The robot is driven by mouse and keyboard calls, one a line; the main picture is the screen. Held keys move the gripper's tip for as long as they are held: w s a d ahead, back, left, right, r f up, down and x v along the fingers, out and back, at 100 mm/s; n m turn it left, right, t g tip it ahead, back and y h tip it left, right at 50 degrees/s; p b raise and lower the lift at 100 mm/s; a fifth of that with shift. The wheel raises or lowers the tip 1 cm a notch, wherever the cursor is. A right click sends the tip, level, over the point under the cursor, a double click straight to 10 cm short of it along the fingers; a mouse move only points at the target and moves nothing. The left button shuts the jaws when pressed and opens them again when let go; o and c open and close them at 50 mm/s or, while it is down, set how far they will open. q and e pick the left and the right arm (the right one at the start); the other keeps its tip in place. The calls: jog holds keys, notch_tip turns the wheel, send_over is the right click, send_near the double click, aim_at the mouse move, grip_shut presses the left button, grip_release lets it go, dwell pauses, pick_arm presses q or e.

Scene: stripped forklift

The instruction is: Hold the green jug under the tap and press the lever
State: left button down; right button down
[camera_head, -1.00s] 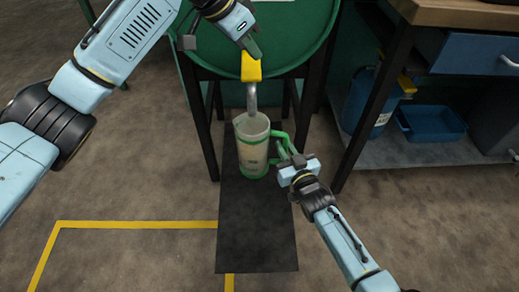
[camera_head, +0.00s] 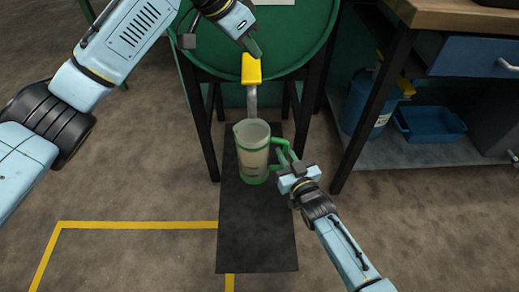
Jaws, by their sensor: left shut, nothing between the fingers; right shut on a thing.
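The green jug (camera_head: 252,157) has a clear body, green bands and a green handle. It is upright below the tap, above the dark mat, and looks filled with a pale liquid. My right gripper (camera_head: 288,168) is shut on its handle, at the jug's right. The tap spout (camera_head: 252,98) comes down from the green drum and ends just over the jug's back rim. The yellow lever (camera_head: 251,68) sits on top of the tap. My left gripper (camera_head: 254,48) is shut and empty, its tips at the lever's upper end; I cannot tell whether they touch.
The green drum (camera_head: 285,40) rests on a black stand (camera_head: 199,120). A dark mat (camera_head: 256,235) lies on the floor below. At the right, a workbench (camera_head: 455,12) has a low shelf with a blue container (camera_head: 383,95) and a blue tray (camera_head: 432,124).

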jog(key=s+p, duration=0.3)
jog(key=s, duration=0.4)
jog(key=shift+s+f, duration=0.15)
jog(key=shift+f, duration=0.1)
jog(key=shift+s, duration=0.1)
dwell(0.4)
